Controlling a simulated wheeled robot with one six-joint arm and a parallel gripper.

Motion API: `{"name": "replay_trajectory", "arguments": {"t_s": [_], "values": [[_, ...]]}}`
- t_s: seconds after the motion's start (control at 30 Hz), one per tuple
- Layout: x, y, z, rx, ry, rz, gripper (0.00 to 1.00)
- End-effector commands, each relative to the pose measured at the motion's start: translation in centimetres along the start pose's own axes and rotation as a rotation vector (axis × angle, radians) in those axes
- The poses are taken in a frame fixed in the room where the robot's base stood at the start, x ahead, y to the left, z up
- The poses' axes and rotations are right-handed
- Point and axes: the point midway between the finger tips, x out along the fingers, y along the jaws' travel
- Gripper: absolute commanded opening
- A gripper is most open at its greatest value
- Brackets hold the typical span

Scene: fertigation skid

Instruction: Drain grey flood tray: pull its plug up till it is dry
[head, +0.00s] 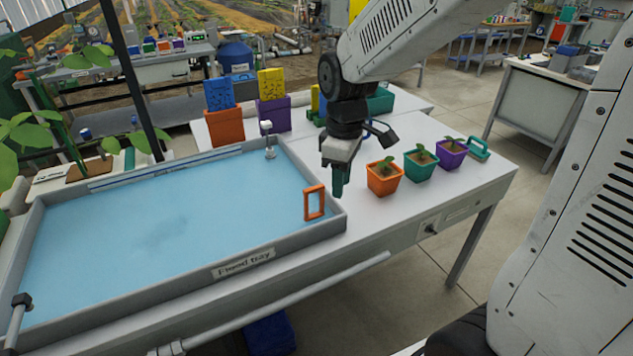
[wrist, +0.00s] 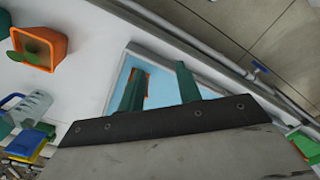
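The grey flood tray (head: 335,222) on the white bench holds a wide sheet of blue water, and it also shows in the wrist view. An orange loop handle (head: 307,205), apparently the plug's, stands upright at the tray's near right corner. My gripper (head: 338,188) hangs just right of and above this handle, over the tray's right rim. In the wrist view its two green fingers (wrist: 158,84) are apart. The orange handle (wrist: 147,80) shows partly behind the left finger there. The drain under the handle cannot be made out.
Orange, green and purple plant pots (head: 421,166) stand right of the gripper on the bench. A white-topped fitting (head: 268,143) stands at the tray's back right corner. Behind are orange and purple boxes (head: 225,127). A pipe (head: 290,303) runs along the bench front.

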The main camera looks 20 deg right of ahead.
Motion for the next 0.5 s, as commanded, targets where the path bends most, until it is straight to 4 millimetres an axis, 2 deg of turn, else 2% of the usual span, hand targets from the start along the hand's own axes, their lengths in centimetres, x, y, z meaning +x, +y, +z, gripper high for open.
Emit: {"name": "replay_trajectory", "arguments": {"t_s": [0.03, 0.1, 0.2, 0.33, 0.5], "values": [[1.3, 1.6, -1.9, -0.135, 0.011, 0.011, 0.34], [2.1, 3.5, -3.9, -0.325, 0.037, 0.046, 0.34], [2.0, 5.5, -6.0, -0.553, 0.069, 0.114, 0.34], [1.1, 6.7, -7.2, -0.752, 0.087, 0.188, 0.34], [1.4, 6.9, -7.4, -0.851, 0.083, 0.205, 0.34]]}}
